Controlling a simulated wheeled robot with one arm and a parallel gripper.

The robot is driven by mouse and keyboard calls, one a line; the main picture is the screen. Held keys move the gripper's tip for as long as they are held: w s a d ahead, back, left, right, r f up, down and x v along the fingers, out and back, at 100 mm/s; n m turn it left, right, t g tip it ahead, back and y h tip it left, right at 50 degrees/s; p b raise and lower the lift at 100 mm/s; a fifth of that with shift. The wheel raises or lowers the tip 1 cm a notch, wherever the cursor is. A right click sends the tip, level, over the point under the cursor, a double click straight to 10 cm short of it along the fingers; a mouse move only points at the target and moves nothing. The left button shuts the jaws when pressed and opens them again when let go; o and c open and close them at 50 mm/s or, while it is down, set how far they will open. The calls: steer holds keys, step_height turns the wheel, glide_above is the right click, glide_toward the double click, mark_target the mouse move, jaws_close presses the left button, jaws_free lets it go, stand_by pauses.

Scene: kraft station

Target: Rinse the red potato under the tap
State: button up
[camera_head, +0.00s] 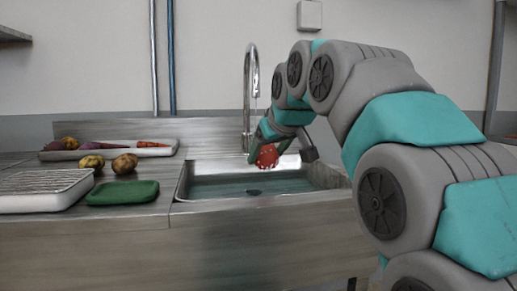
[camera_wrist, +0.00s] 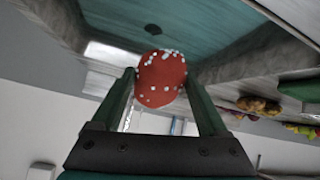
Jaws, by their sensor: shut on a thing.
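The red potato (camera_head: 267,157) is held over the sink (camera_head: 180,188), below and slightly right of the tap (camera_head: 248,85). My gripper (camera_head: 263,151) is shut on it, angled downward. In the wrist view, the red potato (camera_wrist: 160,72) sits between the two fingertips of my gripper (camera_wrist: 160,84), with small white specks like droplets on its skin. The sink basin (camera_wrist: 150,22) shows beyond it. In the head view, my fingers partly cover the potato. A faint thin streak hangs below the spout, but I cannot tell clearly whether it reaches the potato.
Left of the sink stand a green tray (camera_head: 122,193), several brownish potatoes (camera_head: 124,164), a white tray with a wire rack (camera_head: 45,203), and a vegetable tray (camera_head: 160,151) behind. My arm spans the right side. The basin has free room under the potato.

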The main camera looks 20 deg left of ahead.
mark_target(266, 152)
steer(key=shift+a+p+v, duration=0.1)
steer(key=shift+p+v, duration=0.2)
steer(key=shift+v, duration=1.25)
steer(key=shift+a+p+v, duration=0.15)
steer(key=shift+p+v, duration=0.1)
steer(key=shift+v, duration=1.35)
steer(key=shift+s, duration=0.25)
steer(key=shift+d, duration=0.1)
